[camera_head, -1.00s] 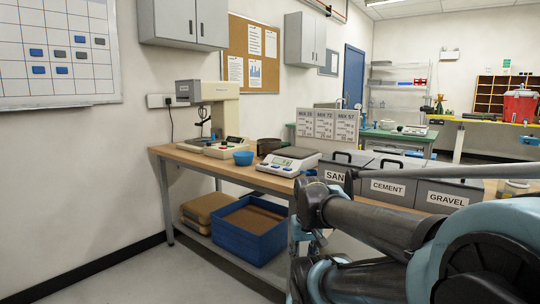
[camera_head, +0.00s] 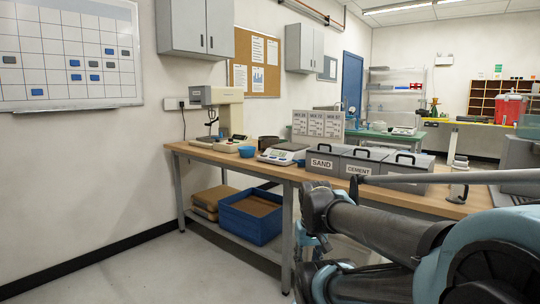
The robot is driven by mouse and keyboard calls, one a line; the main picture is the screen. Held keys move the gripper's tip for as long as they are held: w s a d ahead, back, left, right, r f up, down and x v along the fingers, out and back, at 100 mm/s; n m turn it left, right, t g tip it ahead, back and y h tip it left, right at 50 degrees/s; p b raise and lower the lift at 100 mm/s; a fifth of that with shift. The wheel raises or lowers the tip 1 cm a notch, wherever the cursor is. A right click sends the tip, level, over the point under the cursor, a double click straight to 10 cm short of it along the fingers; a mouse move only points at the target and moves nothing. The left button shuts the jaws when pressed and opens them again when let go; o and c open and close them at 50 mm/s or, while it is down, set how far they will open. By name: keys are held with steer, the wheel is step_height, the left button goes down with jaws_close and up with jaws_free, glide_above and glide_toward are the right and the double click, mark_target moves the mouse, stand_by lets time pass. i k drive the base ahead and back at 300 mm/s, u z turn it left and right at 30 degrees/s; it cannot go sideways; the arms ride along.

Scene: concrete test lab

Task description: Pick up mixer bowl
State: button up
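A pale bench mixer (camera_head: 221,108) stands on the left end of the wooden bench (camera_head: 218,158). A small blue bowl (camera_head: 247,151) sits on the bench just right of the mixer's base. A dark round bowl or pan (camera_head: 268,142) stands behind it, partly hidden by the scale. I cannot tell which of these is the mixer bowl; no bowl shows clearly under the mixer head. My arm fills the lower right, in front of the bench, and hides part of it. My gripper cannot be made out, and nothing held shows.
A scale (camera_head: 283,153) stands mid-bench, with grey SAND (camera_head: 322,164) and CEMENT (camera_head: 358,167) bins to its right. A blue crate (camera_head: 251,222) and brown bags (camera_head: 211,203) rest on the lower shelf. The floor (camera_head: 120,270) at the left front is clear.

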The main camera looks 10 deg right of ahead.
mark_target(264, 143)
steer(key=u, duration=0.85)
steer(key=i, duration=1.9)
steer(key=z, duration=0.1)
